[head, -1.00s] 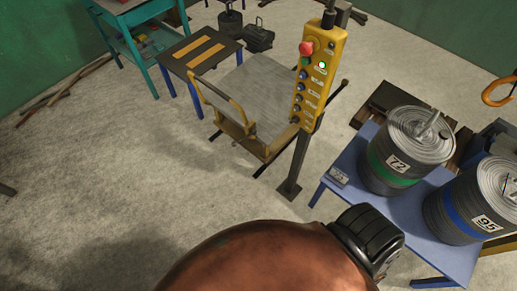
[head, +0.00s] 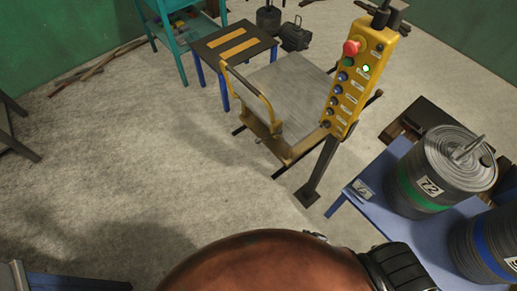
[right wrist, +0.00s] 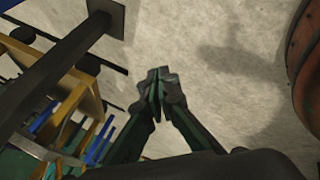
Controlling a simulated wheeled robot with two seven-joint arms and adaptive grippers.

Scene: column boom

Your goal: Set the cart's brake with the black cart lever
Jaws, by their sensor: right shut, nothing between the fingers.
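The cart (head: 290,88) has a grey deck, a yellow frame and a raised yellow handle (head: 250,92). It stands on the floor in the upper middle of the head view. Dark bars stick out near its base; I cannot tell which is the black cart lever. Part of the yellow frame (right wrist: 88,88) shows at the left of the right wrist view. My right gripper (right wrist: 160,72) is shut and empty over bare floor, to the right of the yellow frame and apart from it. In the head view its fingers cannot be made out. My left gripper is not in view.
A yellow button box (head: 361,80) stands on a dark post (head: 322,170) right beside the cart. A blue table (head: 385,210) with grey drums (head: 455,165) is at the right. A low black-topped table (head: 236,45) stands behind the cart. Floor left of the cart is clear.

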